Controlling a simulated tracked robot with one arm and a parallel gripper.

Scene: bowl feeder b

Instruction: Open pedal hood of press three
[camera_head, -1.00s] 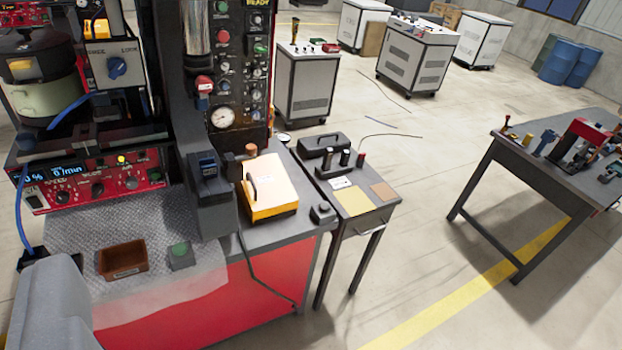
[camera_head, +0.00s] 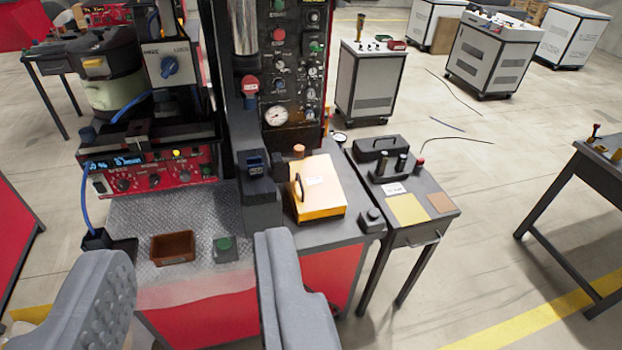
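A yellow-orange hood (camera_head: 318,197) with a pale top and a dark handle sits on the press bench, right of the dark press column (camera_head: 258,185). It looks shut, and what is under it is hidden. I cannot read a label that names it or the press. My gripper (camera_head: 185,275) shows as two grey padded fingers at the bottom, spread wide apart with nothing between them. It is in front of the bench, left of the hood and apart from it.
A black knob box (camera_head: 371,219) stands right of the hood. A small side table (camera_head: 410,236) adjoins the bench. A dark worktable (camera_head: 600,170) stands at far right, with clear floor between.

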